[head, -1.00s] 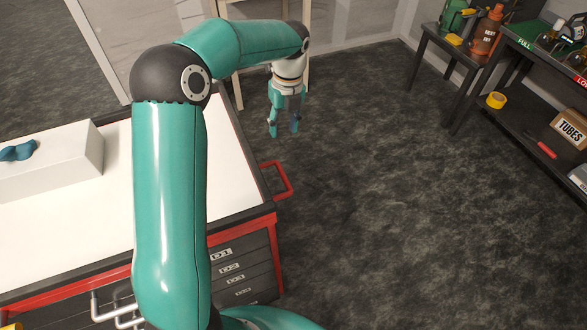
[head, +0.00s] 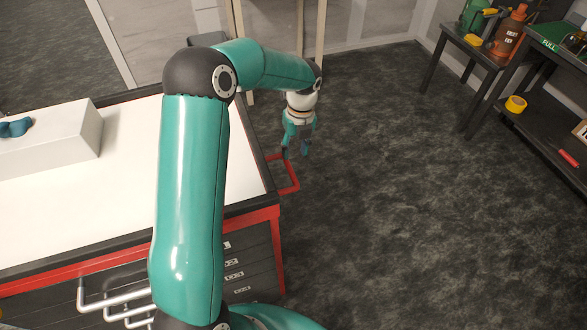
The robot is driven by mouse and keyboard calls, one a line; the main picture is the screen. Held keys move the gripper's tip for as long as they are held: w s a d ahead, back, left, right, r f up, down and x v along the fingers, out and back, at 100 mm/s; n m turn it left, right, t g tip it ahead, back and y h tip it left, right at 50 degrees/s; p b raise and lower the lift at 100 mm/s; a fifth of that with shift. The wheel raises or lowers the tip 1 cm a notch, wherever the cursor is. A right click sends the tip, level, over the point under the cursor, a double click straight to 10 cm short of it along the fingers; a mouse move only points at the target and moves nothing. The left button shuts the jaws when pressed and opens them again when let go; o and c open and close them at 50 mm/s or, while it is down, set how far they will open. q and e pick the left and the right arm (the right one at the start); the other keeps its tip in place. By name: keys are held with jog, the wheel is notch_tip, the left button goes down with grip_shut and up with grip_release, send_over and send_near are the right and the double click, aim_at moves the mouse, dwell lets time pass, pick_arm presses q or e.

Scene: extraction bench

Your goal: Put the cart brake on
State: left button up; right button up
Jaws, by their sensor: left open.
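The cart (head: 245,196) has a white top, a red and black body and dark drawers, and fills the lower left of the head view. A red bar handle (head: 294,180) sticks out from its right side. My left gripper (head: 296,152) is open and empty, fingers down, at the far end of the red handle. It overlaps the handle in the picture; I cannot tell whether they touch. I cannot make out a brake on the cart. My left arm hides part of the cart's top and front. My right gripper is not in view.
A white box (head: 60,140) with a blue object (head: 15,128) on it stands on the cart top. Dark shelves at the right hold a red-brown bottle (head: 509,32) and yellow tape (head: 515,104). The dark floor (head: 400,190) between cart and shelves is clear.

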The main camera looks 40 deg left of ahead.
aim_at(292, 172)
pick_arm(q)
jog(key=f, duration=0.8)
jog(key=shift+s+a+f, duration=0.2)
jog(key=shift+s, duration=0.15)
grip_shut()
grip_release()
jog(key=shift+r, duration=0.1)
